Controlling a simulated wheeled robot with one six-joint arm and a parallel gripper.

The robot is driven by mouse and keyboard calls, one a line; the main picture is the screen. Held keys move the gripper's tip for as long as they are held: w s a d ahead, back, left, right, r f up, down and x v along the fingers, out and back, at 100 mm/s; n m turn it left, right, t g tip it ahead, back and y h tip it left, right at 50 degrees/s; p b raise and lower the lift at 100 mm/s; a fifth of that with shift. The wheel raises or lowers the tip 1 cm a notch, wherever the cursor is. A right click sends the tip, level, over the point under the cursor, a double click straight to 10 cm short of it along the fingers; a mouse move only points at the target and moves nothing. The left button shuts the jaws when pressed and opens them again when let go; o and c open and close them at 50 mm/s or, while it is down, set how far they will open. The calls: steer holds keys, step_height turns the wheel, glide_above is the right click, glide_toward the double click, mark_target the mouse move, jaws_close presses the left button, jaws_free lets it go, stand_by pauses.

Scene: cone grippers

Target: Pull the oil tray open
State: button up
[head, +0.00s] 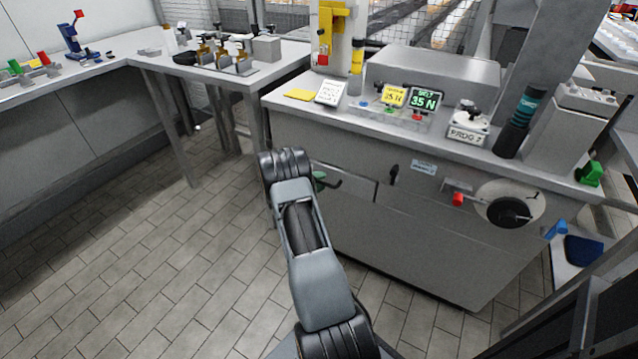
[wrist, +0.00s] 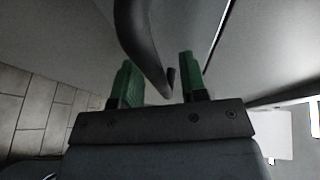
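A pale panel (head: 356,186) that looks like the oil tray's front sits in the left part of the grey machine's front face, in the head view. A dark curved handle (head: 335,184) stands out at its left end. My gripper (head: 320,181) is at this handle, mostly hidden behind my own arm. In the wrist view my gripper (wrist: 158,68) has its two green fingers apart. The dark handle (wrist: 150,55) passes between them, with visible gaps on both sides. Whether the tray sits fully closed is hard to tell.
The machine top (head: 300,104) carries small displays (head: 425,99), a yellow pad and a black cylinder. A handwheel (head: 510,210) and red knob (head: 458,199) stick out at right. A side table (head: 160,64) stands at left. The tiled floor (head: 150,250) in front is clear.

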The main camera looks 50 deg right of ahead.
steer(key=shift+c, duration=0.2)
jaws_close()
stand_by(0.4)
